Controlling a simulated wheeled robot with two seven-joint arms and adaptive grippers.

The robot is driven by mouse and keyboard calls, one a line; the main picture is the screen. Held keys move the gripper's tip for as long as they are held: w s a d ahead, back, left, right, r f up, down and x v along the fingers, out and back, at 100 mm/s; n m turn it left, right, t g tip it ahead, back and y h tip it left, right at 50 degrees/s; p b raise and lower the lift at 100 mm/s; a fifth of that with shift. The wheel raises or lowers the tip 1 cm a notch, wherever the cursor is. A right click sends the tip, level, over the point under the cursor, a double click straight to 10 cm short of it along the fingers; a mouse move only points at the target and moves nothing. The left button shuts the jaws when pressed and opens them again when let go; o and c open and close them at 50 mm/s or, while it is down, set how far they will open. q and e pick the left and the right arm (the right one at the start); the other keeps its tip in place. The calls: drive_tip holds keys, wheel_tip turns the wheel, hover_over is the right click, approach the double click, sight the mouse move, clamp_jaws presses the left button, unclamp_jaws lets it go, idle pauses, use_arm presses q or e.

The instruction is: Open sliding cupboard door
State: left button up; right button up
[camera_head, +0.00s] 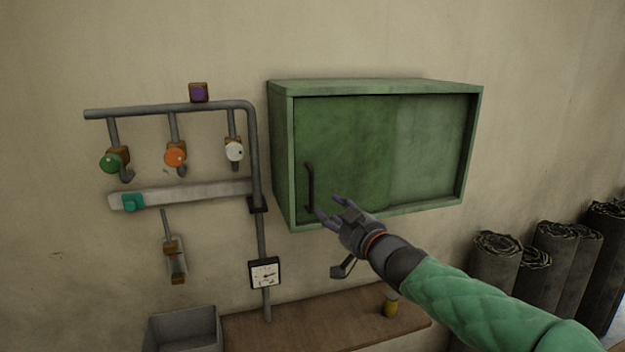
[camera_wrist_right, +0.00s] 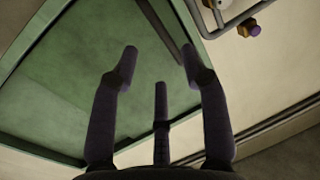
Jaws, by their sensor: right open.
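The green wall cupboard (camera_head: 375,88) has a darker sliding door (camera_head: 350,140) across its left part, and a lighter green panel (camera_head: 430,150) shows to the right. A dark vertical bar handle (camera_head: 310,175) sits near the door's left edge; in the right wrist view the dark handle (camera_wrist_right: 157,25) runs slantwise between the fingertips. My right gripper (camera_head: 327,207) is open, its fingertips close to the lower end of the handle; I cannot tell if they touch it. It also shows in the right wrist view (camera_wrist_right: 159,65) with its fingers spread. My left gripper is out of view.
Left of the cupboard are grey pipes (camera_head: 180,108) with coloured valve knobs and a gauge (camera_head: 265,274). Dark rolls (camera_head: 497,265) stand at right.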

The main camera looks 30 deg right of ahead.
sight(313, 208)
drive_tip(key=w, duration=0.7)
drive_tip(key=w+r, duration=0.1)
drive_tip(key=w, duration=0.2)
drive_tip(key=shift+w+d, duration=0.25)
drive_tip(key=shift+d, duration=0.05)
clamp_jaws()
